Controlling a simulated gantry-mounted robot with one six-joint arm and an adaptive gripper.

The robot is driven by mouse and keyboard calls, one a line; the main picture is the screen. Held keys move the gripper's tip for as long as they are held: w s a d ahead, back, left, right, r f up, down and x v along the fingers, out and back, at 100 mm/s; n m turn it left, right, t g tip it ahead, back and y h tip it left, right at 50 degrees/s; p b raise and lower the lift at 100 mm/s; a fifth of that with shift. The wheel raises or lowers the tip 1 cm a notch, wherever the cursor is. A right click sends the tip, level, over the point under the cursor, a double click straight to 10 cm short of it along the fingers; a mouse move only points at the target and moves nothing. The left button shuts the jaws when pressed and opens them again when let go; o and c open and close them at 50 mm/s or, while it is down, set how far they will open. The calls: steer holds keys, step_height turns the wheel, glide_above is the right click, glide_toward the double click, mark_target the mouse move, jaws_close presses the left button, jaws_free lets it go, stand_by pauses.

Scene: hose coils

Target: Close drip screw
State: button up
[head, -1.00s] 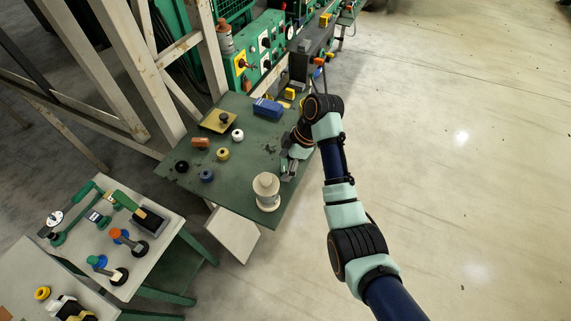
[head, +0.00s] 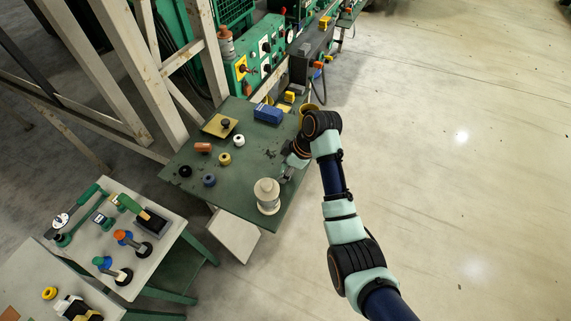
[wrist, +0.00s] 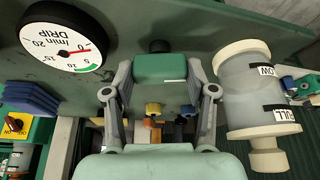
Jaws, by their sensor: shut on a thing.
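In the wrist view my gripper (wrist: 160,88) has its two grey fingers on either side of a green block (wrist: 160,67) with a white line on its face. The fingers are shut on this block, which I take to be the drip screw's head. Its shaft and mount are hidden. The upside-down DRIP gauge (wrist: 66,44) is at the upper left, its red needle close to 0. A clear-walled canister (wrist: 258,92) with LOW and FULL labels is at the right. In the head view my gripper (head: 287,172) is low beside the cream canister (head: 267,196), its fingertips too small to read.
A grey table (head: 120,240) with handles is at lower left. Green control boxes (head: 262,50) stand behind. Open floor lies right.

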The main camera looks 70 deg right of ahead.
mark_target(293, 181)
steer(key=shift+m+h+p, duration=0.5)
steer(key=shift+m+p, duration=0.5)
steer(key=shift+m, duration=0.3)
steer(key=o, duration=1.2)
steer(key=shift+c, duration=0.2)
steer(key=v, duration=0.7)
steer(key=shift+r, duration=0.25)
steer(key=shift+a, duration=0.1)
steer(key=shift+s, duration=0.15)
